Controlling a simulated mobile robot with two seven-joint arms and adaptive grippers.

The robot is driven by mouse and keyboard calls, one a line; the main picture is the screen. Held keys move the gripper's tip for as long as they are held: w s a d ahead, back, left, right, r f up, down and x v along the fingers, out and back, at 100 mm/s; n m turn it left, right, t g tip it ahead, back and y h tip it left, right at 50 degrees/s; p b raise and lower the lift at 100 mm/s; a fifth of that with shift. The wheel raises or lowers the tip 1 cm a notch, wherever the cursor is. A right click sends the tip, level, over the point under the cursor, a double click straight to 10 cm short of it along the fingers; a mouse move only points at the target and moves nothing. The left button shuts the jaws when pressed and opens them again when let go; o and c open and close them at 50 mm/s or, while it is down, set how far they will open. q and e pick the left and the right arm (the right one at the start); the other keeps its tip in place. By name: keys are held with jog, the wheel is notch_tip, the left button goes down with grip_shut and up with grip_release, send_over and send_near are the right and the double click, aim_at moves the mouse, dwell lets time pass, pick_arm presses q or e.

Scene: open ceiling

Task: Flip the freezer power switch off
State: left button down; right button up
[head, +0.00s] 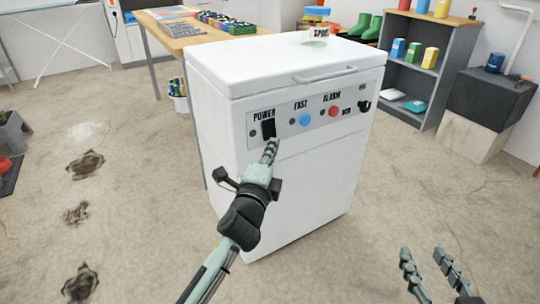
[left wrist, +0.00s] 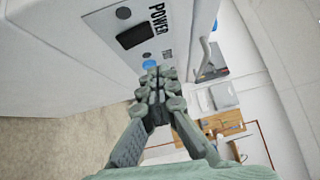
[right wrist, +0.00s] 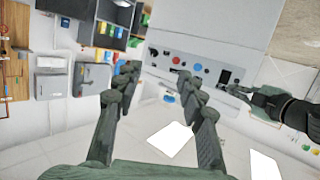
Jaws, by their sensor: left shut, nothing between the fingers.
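The white chest freezer (head: 275,190) stands in the middle of the head view. Its front panel carries a black power switch (head: 268,129) under the label POWER, and the switch also shows in the left wrist view (left wrist: 134,36). My left gripper (head: 271,147) is shut and empty, its fingertips just below and in front of the switch. In the left wrist view its fingertips (left wrist: 155,84) appear apart from the switch. Whether they touch the panel I cannot tell. My right gripper (head: 433,262) is open and empty at the lower right, away from the freezer.
The panel also has a blue button (head: 305,120), a red button (head: 334,112) and a black knob (head: 364,106). A jar (head: 318,36) stands on the lid. A wooden table (head: 160,30) is behind, and a grey shelf (head: 440,70) stands at right.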

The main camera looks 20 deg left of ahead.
pick_arm(q)
jog(key=s, duration=0.4)
jog(key=shift+d+r, duration=0.3)
pick_arm(e)
jog(key=shift+s+d+f+g, duration=0.15)
jog(key=shift+d+f+g, duration=0.15)
jog(key=shift+f, duration=0.2)
pick_arm(q)
jog(key=shift+s, duration=0.1)
